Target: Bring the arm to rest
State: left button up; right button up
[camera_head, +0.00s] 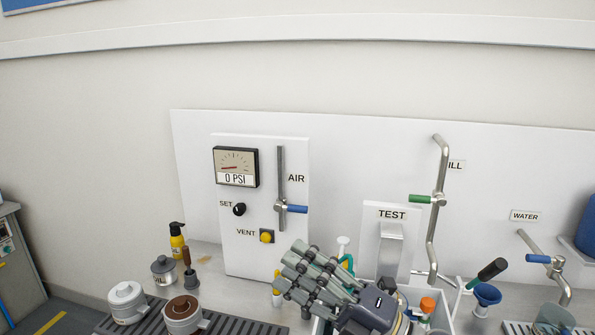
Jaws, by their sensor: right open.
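My right gripper (289,266) is at the lower middle of the head view, its fingers pointing up and to the left. It is open, and nothing shows between its fingers. It is in front of the lower right edge of the white air panel (262,203) and hides part of the bench and of a white bin (452,314). Whether it touches anything there cannot be told. My left gripper is not in view.
The panel has a gauge (236,167) reading 0 PSI, a blue-handled air valve (291,208), a black set knob (239,209) and a yellow vent button (266,236). Pots (127,302) stand left. A test fixture (390,245), green-handled pipe (437,200) and water tap (541,259) stand right.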

jog(key=w+d+f+m+t+h, duration=0.2)
jog(key=d+f+m+t+h, duration=0.2)
jog(key=d+f+m+h, duration=0.6)
jog(key=w+d+f+m+t+h, duration=0.3)
jog(key=d+m+h, duration=0.4)
jog(key=m, duration=0.7)
jog(key=s+d+f+m+g+h, duration=0.35)
jog(key=s+f, duration=0.35)
jog(key=f, duration=0.4)
jog(key=s+f+m+g, duration=0.2)
jog(key=s+f+g, duration=0.4)
jog(key=s, duration=0.5)
jog(key=s+f+m+g, duration=0.1)
jog(key=s+f+g, duration=0.3)
jog(key=s+f, duration=0.45)
jog(key=s+f+g, duration=0.1)
jog(key=s+f, duration=0.1)
jog(key=f, duration=1.1)
jog(key=s+f, duration=0.2)
jog(key=f, duration=1)
jog(key=s+d+f+g, duration=0.1)
jog(key=s+d+f, duration=0.1)
jog(key=s+f, duration=1.4)
jog(key=shift+s+d, duration=0.4)
